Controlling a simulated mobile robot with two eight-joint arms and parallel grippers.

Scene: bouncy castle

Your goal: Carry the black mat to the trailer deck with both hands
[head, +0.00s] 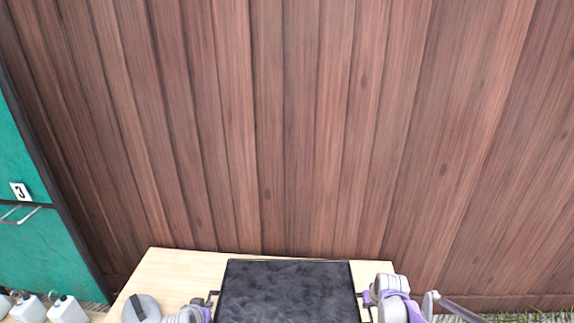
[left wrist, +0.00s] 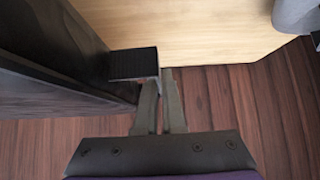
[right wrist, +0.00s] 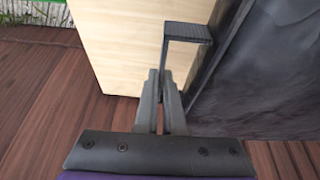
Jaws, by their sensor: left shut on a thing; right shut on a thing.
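The black mat (head: 288,290) is a dark, mottled rectangle at the bottom middle of the head view, between my two grippers. My left gripper (head: 212,298) is shut on the handle at the mat's left side; in the left wrist view the fingers close on this dark handle (left wrist: 133,65). My right gripper (head: 362,298) is shut on the handle at the mat's right side, which shows in the right wrist view (right wrist: 188,32). The mat's near edge is cut off by the frame. I cannot tell whether the mat touches the pale wooden surface behind it. No trailer deck is clearly identifiable.
A pale wooden surface (head: 170,272) lies beneath and around the mat. Grass (head: 535,315) shows at lower right.

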